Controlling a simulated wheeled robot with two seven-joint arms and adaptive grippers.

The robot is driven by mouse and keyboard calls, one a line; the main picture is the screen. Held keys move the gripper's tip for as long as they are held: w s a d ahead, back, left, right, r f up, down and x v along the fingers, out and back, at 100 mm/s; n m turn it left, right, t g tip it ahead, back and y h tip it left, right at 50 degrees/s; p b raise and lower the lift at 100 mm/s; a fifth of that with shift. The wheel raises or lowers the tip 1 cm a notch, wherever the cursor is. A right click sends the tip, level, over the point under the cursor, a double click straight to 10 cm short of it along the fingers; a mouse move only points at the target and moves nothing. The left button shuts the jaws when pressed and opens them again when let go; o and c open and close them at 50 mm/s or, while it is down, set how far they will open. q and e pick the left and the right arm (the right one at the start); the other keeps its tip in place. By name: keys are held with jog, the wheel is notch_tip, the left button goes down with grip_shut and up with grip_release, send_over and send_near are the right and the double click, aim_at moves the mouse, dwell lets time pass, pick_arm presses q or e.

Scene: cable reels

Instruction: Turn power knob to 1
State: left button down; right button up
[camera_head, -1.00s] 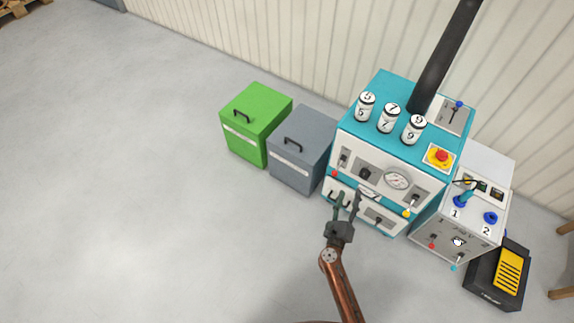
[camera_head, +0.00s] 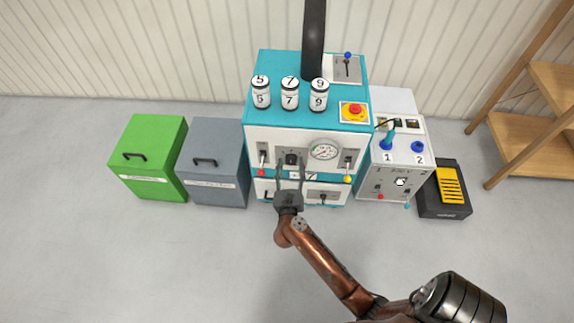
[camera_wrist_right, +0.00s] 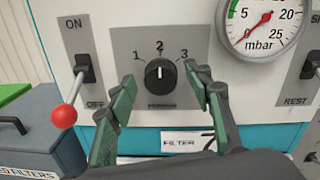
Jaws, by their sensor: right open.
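The black knob (camera_wrist_right: 160,77) sits on a grey plate marked 1, 2 and 3 on the teal and white machine. Its white pointer line faces up, at 2. The small label under it is too blurred to read surely. In the head view the knob (camera_head: 291,159) shows just above my right gripper. My right gripper (camera_head: 290,168) is open and empty in front of the machine. In the right wrist view its fingers (camera_wrist_right: 163,90) stand to the left and right of the knob, apart from it. My left gripper is not in view.
Left of the knob is an ON/OFF lever with a red ball (camera_wrist_right: 64,116); right is a pressure gauge (camera_wrist_right: 265,22). A grey bin (camera_head: 217,160) and green bin (camera_head: 150,157) stand left. A white control box (camera_head: 395,160) stands right. The floor at left is clear.

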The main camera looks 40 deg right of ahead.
jog(key=shift+w+d, duration=0.1)
jog(key=shift+c, duration=0.4)
jog(key=c, duration=1.1)
jog(key=shift+r+p, duration=0.15)
jog(key=shift+p, duration=0.15)
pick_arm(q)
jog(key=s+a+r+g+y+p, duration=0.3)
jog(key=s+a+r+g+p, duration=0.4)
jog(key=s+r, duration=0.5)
pick_arm(e)
jog(key=n, duration=0.5)
jog(key=shift+w, duration=0.1)
jog(key=n+p, duration=0.3)
jog(key=n, duration=0.1)
jog(key=shift+a+p, duration=0.2)
jog(key=shift+p, duration=0.1)
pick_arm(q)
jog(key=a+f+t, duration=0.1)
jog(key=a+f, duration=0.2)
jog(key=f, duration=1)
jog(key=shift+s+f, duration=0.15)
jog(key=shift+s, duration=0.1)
pick_arm(e)
jog(key=shift+f+n, duration=0.25)
jog(key=shift+n, duration=0.25)
